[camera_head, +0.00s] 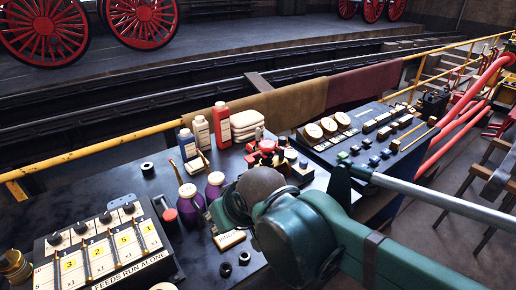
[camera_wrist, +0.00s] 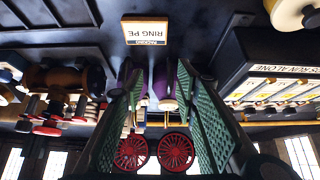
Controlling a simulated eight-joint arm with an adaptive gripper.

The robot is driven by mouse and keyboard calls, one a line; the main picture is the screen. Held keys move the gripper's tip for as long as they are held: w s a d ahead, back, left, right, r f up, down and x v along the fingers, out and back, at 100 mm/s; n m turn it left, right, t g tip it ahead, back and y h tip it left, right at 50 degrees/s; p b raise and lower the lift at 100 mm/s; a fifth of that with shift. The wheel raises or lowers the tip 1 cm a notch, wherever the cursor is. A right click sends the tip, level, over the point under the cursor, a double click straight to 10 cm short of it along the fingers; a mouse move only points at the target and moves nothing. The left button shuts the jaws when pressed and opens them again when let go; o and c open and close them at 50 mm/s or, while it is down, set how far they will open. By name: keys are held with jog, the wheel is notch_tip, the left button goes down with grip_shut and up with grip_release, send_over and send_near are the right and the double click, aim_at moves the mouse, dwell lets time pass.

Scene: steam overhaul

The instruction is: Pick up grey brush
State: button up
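I cannot clearly make out a grey brush in either view. Two thin tan sticks, perhaps handles, stand by the bottles in the head view: one left stick (camera_head: 177,172) and one right stick (camera_head: 203,159). My gripper (camera_wrist: 158,78) shows in the wrist view as two green ribbed fingers, spread apart with no object held between them. Purple bottles (camera_wrist: 184,82) show beyond the gap. In the head view my arm's green links and rounded wrist cover the bench's right part, and the fingers are not clearly seen.
The dark bench (camera_head: 120,190) holds purple bottles (camera_head: 190,201), a red bottle (camera_head: 221,124), folded cloths (camera_head: 247,124), a label plate (camera_head: 229,239) and black rings (camera_head: 225,269). A numbered panel (camera_head: 100,250) stands at left, a gauge console (camera_head: 370,135) at right. A yellow rail (camera_head: 110,150) runs behind.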

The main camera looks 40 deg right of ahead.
jog(key=w+d+r+m+h+p, duration=0.1)
jog(key=w+d+r+m+p, duration=0.15)
jog(key=w+d+r, duration=0.45)
jog(key=m+g+h+p, duration=0.2)
jog(key=m+h+p, duration=0.1)
jog(key=m+p, duration=0.4)
send_near(258, 129)
jog(key=shift+n, duration=0.45)
jog(key=x, duration=0.8)
jog(key=shift+a+f+p, duration=0.15)
jog(key=shift+a+p, duration=0.05)
jog(key=shift+p, duration=0.15)
jog(key=shift+w+d+f, duration=0.2)
jog(key=shift+d, duration=0.2)
jog(key=shift+f, duration=0.15)
jog(key=shift+x, duration=1.2)
jog(key=shift+d, duration=0.15)
